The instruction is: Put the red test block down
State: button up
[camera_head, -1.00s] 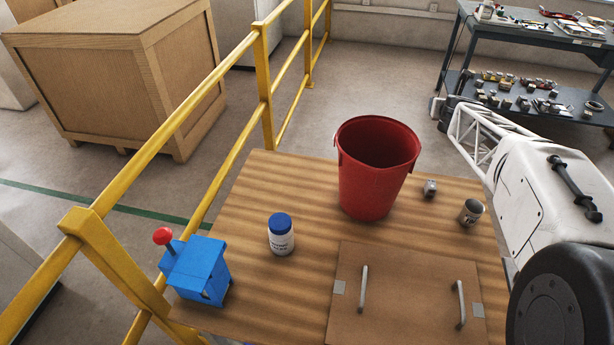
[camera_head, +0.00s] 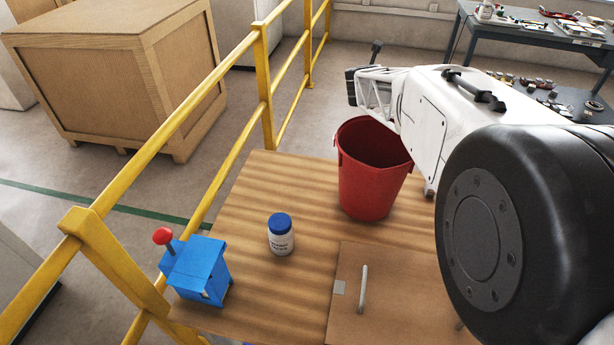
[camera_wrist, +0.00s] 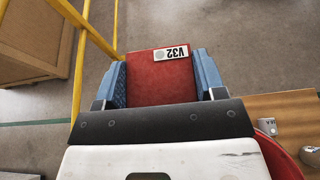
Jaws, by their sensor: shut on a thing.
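The red test block (camera_wrist: 150,88) sits between the two blue-grey fingers of my gripper (camera_wrist: 161,68) in the wrist view. It has a white label reading V32, upside down in that view. My gripper is shut on it. In the head view my gripper (camera_head: 357,88) is up in the air above the far rim of the red bucket (camera_head: 368,195). I cannot make out the block in the head view.
A wooden table (camera_head: 250,195) holds the bucket, a blue-lidded white jar (camera_head: 281,236), a blue box with a red-knobbed lever (camera_head: 198,268) and a board with a handle (camera_head: 363,290). A yellow railing (camera_head: 264,85) runs along its left. My arm covers the table's right side.

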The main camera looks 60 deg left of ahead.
jog(key=s+a+f+m+t+h, duration=0.1)
jog(key=s+a+f+m+h, duration=0.1)
jog(key=s+f, duration=0.6)
jog(key=s+a+f+m+t+h, duration=0.1)
jog(key=s+a+f+m+h, duration=0.1)
jog(key=s+f, duration=0.7)
notch_tip(320, 180, down, 5)
jog(key=shift+s+a+r+t, duration=0.25)
jog(key=shift+a+t, duration=0.15)
jog(key=shift+a, duration=0.5)
jog(key=shift+f, duration=0.1)
jog(key=shift+f, duration=3.05)
jog(key=shift+f, duration=0.1)
jog(key=shift+f, duration=1.8)
jog(key=shift+f, duration=0.1)
jog(key=o, duration=1.2)
jog(key=shift+c, duration=0.2)
